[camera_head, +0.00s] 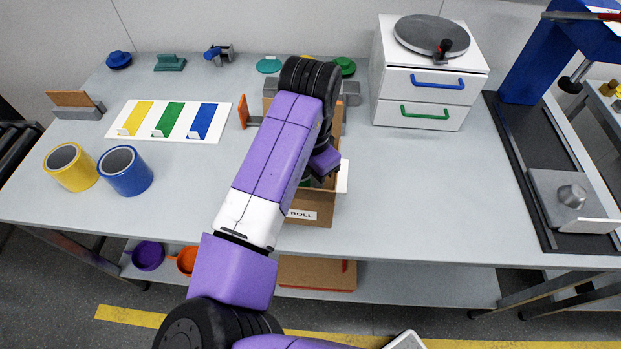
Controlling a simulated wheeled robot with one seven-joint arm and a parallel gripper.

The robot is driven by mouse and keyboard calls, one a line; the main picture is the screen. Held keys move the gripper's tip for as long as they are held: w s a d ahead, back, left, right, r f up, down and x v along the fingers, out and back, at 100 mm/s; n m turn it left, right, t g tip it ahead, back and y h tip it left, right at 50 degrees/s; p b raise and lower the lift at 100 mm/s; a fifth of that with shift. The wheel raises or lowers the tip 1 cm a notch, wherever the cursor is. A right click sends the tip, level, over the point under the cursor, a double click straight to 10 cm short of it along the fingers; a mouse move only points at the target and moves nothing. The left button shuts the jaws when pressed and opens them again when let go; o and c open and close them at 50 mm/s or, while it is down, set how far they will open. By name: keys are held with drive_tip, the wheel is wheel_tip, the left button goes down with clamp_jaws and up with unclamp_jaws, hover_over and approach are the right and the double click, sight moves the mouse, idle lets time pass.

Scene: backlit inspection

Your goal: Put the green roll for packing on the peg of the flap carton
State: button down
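A small bit of green, perhaps the green roll (305,182), shows low inside the carton beside my arm. My arm's end is over the carton. My gripper's fingers are hidden behind it, so I cannot see whether they hold anything.
Yellow (70,167) and blue (125,171) rolls stand at the left. A white board (168,121) with yellow, green and blue strips lies behind them. A white drawer unit (428,84) stands right of the carton. The table's right front is clear.

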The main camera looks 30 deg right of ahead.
drive_tip(key=shift+f+b, duration=0.5)
drive_tip(key=shift+f, duration=0.3)
drive_tip(key=c, duration=1.1)
unclamp_jaws()
drive_tip(key=shift+c, duration=0.2)
drive_tip(key=shift+r+b, duration=0.3)
drive_tip(key=shift+r, duration=3.6)
